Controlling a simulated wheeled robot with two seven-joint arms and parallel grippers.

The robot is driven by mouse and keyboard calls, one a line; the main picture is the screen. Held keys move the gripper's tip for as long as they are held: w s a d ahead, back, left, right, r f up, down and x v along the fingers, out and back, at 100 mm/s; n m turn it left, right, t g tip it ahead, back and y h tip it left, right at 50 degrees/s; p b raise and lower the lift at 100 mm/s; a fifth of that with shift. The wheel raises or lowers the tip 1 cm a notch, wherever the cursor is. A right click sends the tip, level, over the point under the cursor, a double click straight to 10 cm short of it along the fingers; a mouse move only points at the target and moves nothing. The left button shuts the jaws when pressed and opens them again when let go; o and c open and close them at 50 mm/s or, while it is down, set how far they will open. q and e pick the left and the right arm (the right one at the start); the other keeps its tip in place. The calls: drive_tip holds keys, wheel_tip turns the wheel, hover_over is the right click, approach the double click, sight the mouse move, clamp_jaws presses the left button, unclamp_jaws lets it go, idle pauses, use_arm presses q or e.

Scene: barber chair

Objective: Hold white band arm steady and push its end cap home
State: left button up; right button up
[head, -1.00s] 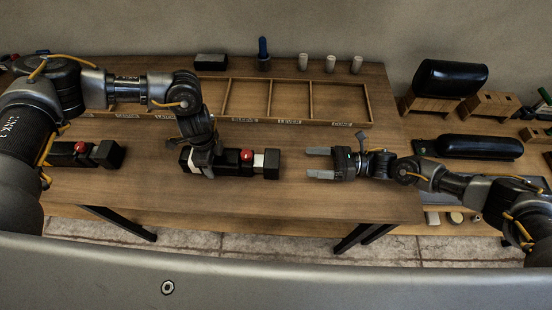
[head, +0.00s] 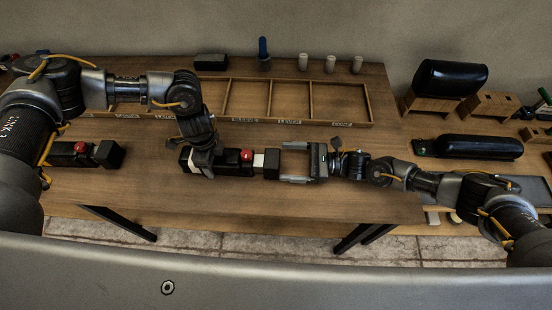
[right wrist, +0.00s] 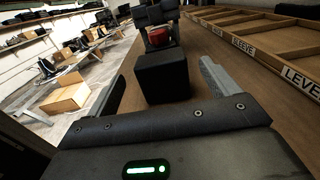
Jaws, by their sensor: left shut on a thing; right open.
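The white band arm (head: 229,163) lies across the table, a black bar with white near its left end, a red knob (head: 247,155) on top and a white section (head: 259,160) beside its cap. The black end cap (head: 271,164) is at its right end; its square face shows in the right wrist view (right wrist: 162,78). How far the cap is seated cannot be told. My left gripper (head: 204,163) is shut on the arm's left part, its fingers largely hidden. My right gripper (head: 282,164) is open and empty, its fingertips at either side of the cap's outer end.
A wooden divided tray (head: 372,113) with labels lies behind the arm. A similar black piece with a red knob (head: 82,148) lies at the left. White cylinders (head: 330,64) and a blue-handled tool (head: 263,52) stand at the back. The table front is clear.

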sight(276, 159)
drive_tip(key=shift+a, duration=2.2)
drive_tip(key=c, duration=1.4)
drive_tip(key=shift+a, duration=1.75)
use_arm(q)
drive_tip(key=shift+d, duration=0.1)
use_arm(e)
drive_tip(key=o, duration=1.4)
drive_tip(key=shift+d, duration=0.1)
drive_tip(key=d, duration=1.2)
